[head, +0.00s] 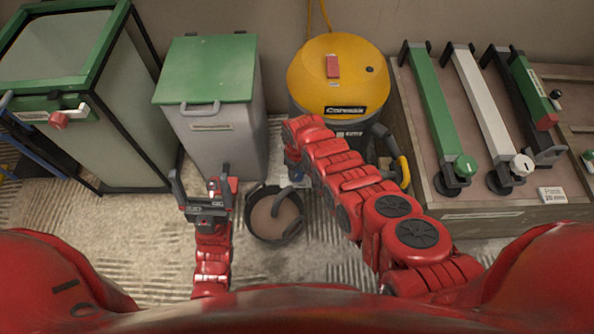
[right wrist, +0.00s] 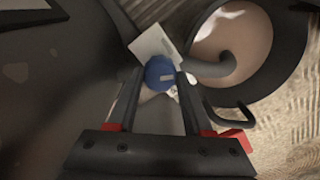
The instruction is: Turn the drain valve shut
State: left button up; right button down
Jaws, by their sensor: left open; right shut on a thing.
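The drain valve has a round blue knob (right wrist: 160,73) with a pale mark on it, seen in the right wrist view. My right gripper (right wrist: 161,80) is shut on this knob, one black finger on each side. A grey bent spout (right wrist: 212,68) runs from beside the knob over a black bucket (right wrist: 290,80). In the head view the bucket (head: 260,235) stands on the floor, and my right arm hides most of the valve. My left gripper (head: 203,185) is open and empty, left of the bucket and in front of a grey bin.
A yellow-topped machine (head: 345,72) stands behind my right arm. A grey bin with a green lid (head: 207,68) and a green-framed glass cabinet (head: 120,120) stand at the left. A wooden table (head: 470,225) with long tools is at the right. Open floor lies before the cabinet.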

jog(key=m, duration=1.2)
jog(key=shift+m, duration=0.3)
dwell(0.4)
jog(key=shift+c, duration=1.5)
grip_release()
